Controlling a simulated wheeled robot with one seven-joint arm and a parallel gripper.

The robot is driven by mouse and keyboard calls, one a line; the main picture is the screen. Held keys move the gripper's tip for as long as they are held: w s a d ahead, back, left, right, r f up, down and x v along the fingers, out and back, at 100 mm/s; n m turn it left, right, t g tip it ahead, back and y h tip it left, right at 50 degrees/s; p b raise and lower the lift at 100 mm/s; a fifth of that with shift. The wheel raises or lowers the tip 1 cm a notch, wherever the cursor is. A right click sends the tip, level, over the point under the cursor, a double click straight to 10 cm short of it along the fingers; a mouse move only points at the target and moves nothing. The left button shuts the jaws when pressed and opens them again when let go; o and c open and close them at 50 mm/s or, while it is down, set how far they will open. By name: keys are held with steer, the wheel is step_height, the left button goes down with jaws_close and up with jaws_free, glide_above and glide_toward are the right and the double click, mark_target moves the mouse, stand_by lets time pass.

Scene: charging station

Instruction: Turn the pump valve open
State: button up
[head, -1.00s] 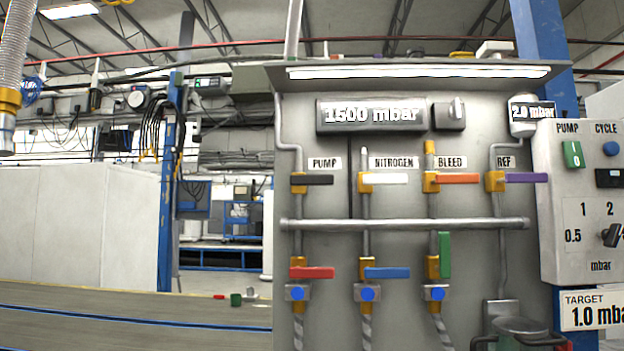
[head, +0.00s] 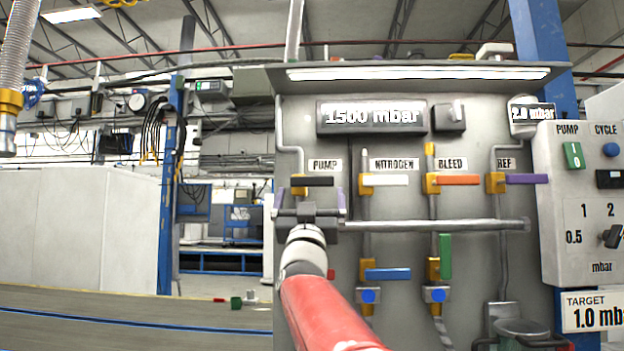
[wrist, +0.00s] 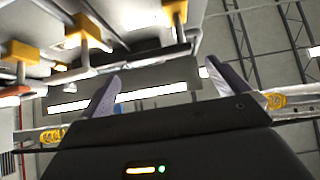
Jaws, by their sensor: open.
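The pump valve has a black handle (head: 318,181) under the PUMP label. It lies level, pointing right from its yellow body on the vertical pipe. My gripper (head: 310,203) is in front of the panel, just below this handle, its fingers spread to either side. Nothing shows between the fingers, and I cannot tell how far they are from the handle. In the wrist view my gripper (wrist: 161,74) is also open, with yellow valve bodies above it. My arm hides the lower red-handled valve.
The nitrogen valve's white handle (head: 384,180) is close to the right. The bleed valve's orange handle (head: 458,180) and purple reference handle (head: 526,179) are further right. A horizontal pipe (head: 440,225) runs below. The display (head: 372,117) reads 1500 mbar.

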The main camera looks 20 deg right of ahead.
mark_target(312, 180)
steer(key=p+x, duration=0.3)
steer(key=x, duration=0.4)
steer(key=shift+c, duration=0.3)
steer(key=c, duration=1.1)
